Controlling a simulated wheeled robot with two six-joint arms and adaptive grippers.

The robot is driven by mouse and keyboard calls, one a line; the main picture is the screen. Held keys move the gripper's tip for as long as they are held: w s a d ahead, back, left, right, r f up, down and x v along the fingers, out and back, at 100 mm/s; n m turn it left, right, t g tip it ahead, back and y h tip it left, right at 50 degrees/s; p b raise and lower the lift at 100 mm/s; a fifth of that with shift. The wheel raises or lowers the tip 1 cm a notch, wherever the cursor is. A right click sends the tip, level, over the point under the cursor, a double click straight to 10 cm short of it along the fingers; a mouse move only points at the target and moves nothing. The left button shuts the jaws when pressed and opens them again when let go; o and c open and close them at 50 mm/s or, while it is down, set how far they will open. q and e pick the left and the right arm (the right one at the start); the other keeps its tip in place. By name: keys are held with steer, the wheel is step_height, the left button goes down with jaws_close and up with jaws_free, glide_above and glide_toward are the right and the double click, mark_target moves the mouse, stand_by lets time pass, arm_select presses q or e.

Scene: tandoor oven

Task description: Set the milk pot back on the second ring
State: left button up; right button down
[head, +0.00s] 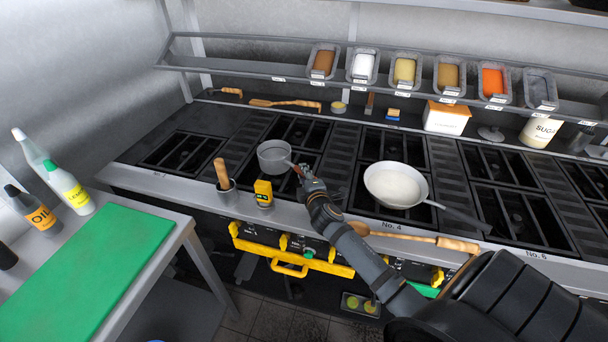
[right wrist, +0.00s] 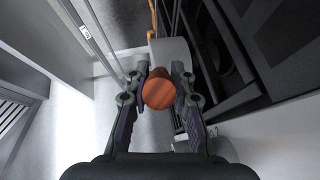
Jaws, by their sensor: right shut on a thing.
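The milk pot (head: 274,157), a small grey saucepan, is upright over the front part of the second burner grate (head: 297,133) from the left. I cannot tell whether its base touches the grate or hangs just above it. My right gripper (head: 303,173) is to the right of the pot and shut on its wooden handle. In the right wrist view the round handle end (right wrist: 158,92) sits between the two fingers (right wrist: 160,88), with part of the pot behind it. My left gripper is not in view.
A white pan (head: 397,184) sits on the grate to the right. The leftmost grate (head: 180,152) is bare.

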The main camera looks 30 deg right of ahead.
steer(key=shift+f+b, duration=0.5)
steer(key=shift+f, duration=0.1)
steer(key=c, duration=1.1)
jaws_free()
steer(key=shift+r, duration=0.1)
steer(key=shift+o, duration=0.2)
steer(key=shift+s, duration=0.1)
steer(key=v, duration=1.1)
steer(key=shift+s+a, duration=0.2)
steer(key=shift+s, duration=0.15)
